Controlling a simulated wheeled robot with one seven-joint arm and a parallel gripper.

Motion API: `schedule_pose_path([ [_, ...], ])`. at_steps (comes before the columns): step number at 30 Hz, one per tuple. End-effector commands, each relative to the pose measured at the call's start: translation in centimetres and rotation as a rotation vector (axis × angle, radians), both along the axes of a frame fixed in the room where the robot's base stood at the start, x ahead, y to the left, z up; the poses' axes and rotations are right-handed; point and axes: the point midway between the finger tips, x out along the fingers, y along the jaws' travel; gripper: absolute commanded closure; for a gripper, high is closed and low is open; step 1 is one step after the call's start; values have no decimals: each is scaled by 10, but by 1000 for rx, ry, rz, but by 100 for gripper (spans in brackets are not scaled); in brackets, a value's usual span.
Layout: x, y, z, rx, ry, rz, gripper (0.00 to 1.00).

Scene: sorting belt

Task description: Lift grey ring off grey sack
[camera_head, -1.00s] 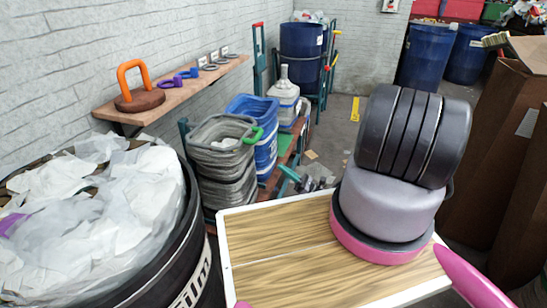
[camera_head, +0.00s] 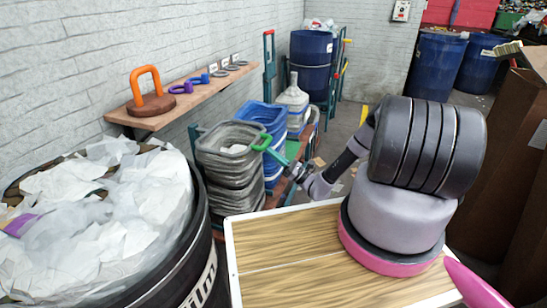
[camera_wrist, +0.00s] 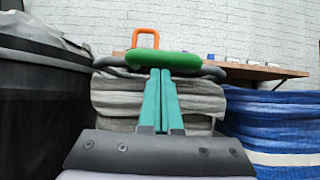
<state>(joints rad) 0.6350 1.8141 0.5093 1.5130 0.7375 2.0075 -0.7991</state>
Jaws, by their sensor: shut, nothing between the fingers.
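The grey ring (camera_head: 240,127) lies around the top of the grey sack (camera_head: 228,175), with a green handle (camera_head: 262,143) on its right side. The sack is creased, with something pale inside. In the wrist view the green handle (camera_wrist: 162,60) spans the front of the grey ring (camera_wrist: 208,72), with the grey sack (camera_wrist: 110,103) below. My gripper (camera_head: 273,154) has teal fingers, shut and empty. Its tips in the wrist view (camera_wrist: 160,74) are just below the green handle; I cannot tell whether they touch it.
A blue sack (camera_head: 272,172) stands close to the right of the grey one. A black bin (camera_head: 205,235) of white scraps is at the left. A wall shelf (camera_head: 172,106) holds an orange-handled disc and small rings. A wooden tabletop (camera_head: 280,270) is in front.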

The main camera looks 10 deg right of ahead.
Motion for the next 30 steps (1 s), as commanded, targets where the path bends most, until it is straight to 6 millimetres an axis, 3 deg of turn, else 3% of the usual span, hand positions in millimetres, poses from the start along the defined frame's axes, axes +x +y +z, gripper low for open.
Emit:
schedule_pose_path([
  [8,0,0,1,-3,1,1,100],
  [14,-1,-1,15,-32,20,2,100],
  [20,-1,-2,47,-106,67,5,100],
  [30,3,7,121,-287,185,4,100],
])
